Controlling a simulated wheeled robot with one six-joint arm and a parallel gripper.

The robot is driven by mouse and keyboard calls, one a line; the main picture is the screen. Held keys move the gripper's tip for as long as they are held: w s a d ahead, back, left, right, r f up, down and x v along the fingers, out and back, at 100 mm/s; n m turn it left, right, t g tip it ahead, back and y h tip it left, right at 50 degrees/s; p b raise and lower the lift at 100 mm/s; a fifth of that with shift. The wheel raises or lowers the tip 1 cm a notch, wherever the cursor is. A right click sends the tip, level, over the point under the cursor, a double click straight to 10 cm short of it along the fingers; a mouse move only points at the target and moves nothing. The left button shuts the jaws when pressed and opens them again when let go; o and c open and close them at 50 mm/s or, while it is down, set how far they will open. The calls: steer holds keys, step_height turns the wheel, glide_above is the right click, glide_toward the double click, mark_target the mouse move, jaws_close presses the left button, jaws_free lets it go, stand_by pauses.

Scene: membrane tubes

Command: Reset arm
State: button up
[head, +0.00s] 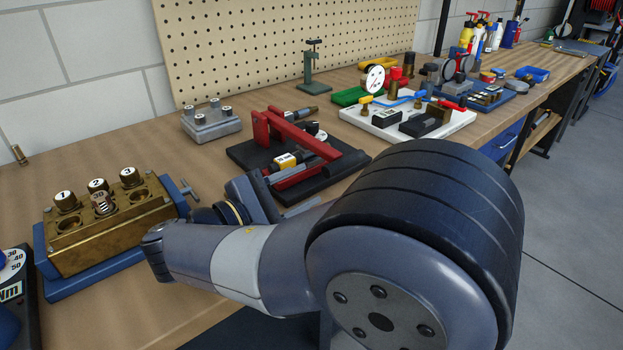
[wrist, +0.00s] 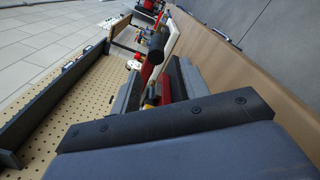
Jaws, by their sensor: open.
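My gripper (wrist: 157,88) is open, with its two grey fingers apart and nothing visible held between them. In the wrist view, red and yellow parts show beyond and between the fingers; whether they touch is unclear. In the head view my arm reaches in from the lower right over the front of the bench, and its wrist end is left of centre. The gripper there is mostly hidden behind the arm, near the front of the red lever press (head: 290,135) on its black base (head: 245,155).
A brass block (head: 115,235) with numbered caps sits on a blue base at left. A grey block with pegs (head: 211,122) and a white board of fittings (head: 375,125) stand farther back. A pegboard (head: 290,45) backs the bench. Bare wood lies between the brass and grey blocks.

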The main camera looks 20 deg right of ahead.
mark_target(326, 175)
stand_by(0.4)
steer(key=shift+b+x, duration=0.5)
steer(key=shift+x, duration=2.75)
steer(key=shift+a, duration=0.1)
steer(key=shift+w+d, duration=0.1)
steer(key=shift+d, duration=0.25)
steer(key=shift+d+r, duration=0.1)
steer(key=shift+d, duration=0.1)
steer(key=shift+w+r+b, duration=0.2)
steer(key=shift+w+b, duration=0.15)
steer(key=shift+w+a+r+t+p, duration=0.3)
steer(key=shift+a+r+p, duration=0.2)
steer(key=shift+r+p, duration=0.15)
steer(key=shift+s+d+r, duration=0.15)
steer(key=shift+d+r, duration=0.1)
steer(key=shift+d, duration=0.1)
